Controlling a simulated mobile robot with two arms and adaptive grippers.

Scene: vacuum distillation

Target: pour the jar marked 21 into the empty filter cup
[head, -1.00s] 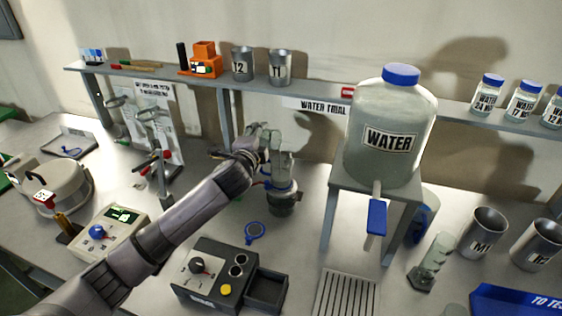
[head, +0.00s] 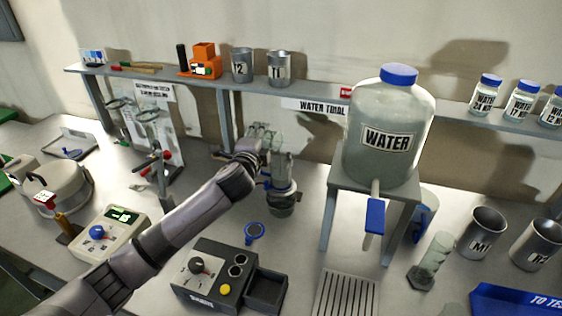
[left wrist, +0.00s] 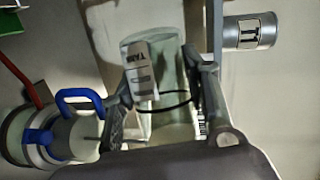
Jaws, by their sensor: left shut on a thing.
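My left gripper (head: 258,146) is at the back of the bench, below the shelf. It is shut on a clear glass jar (left wrist: 170,105), which sits between both fingers in the left wrist view. A dark ring crosses the jar and a pale label is on it; I cannot read the number. The filter cup (head: 281,168) is a clear glass piece on a flask with a blue clamp, just right of the gripper. In the left wrist view the blue-clamped filter assembly (left wrist: 75,138) is at lower left, beside the jar. My arm and fingers partly hide the jar in the head view.
A shelf (head: 330,92) runs above, with metal cups T2 (head: 242,65) and T1 (head: 279,69). A large water jug (head: 388,130) on a stand is to the right. A dark control box (head: 215,275) and a blue ring (head: 254,232) are in front.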

